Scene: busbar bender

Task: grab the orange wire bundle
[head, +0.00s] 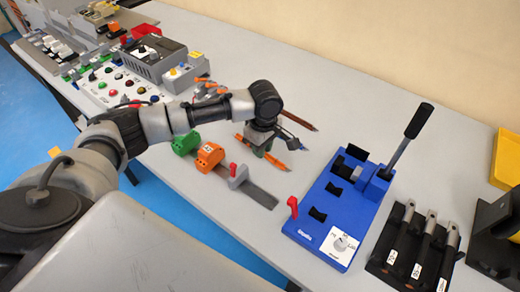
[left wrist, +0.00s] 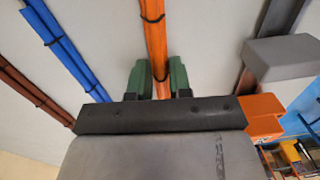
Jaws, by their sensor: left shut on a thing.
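The orange wire bundle (left wrist: 153,40) runs straight up the left wrist view, with a dark tie around it. In the head view its orange end (head: 276,163) shows below my left gripper (head: 262,149), which hides its middle. In the left wrist view the two green fingers of my left gripper (left wrist: 157,80) stand on either side of the bundle and are shut on it. I cannot tell whether the bundle is clear of the table. My right gripper is in neither view.
A blue wire bundle (left wrist: 68,48) and a brown one (left wrist: 35,95) lie beside it. A rail (head: 260,196) with green (head: 186,144) and orange (head: 209,156) blocks lies in front. A blue bender (head: 335,205) with a raised lever and a black tool rack (head: 412,250) stand right.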

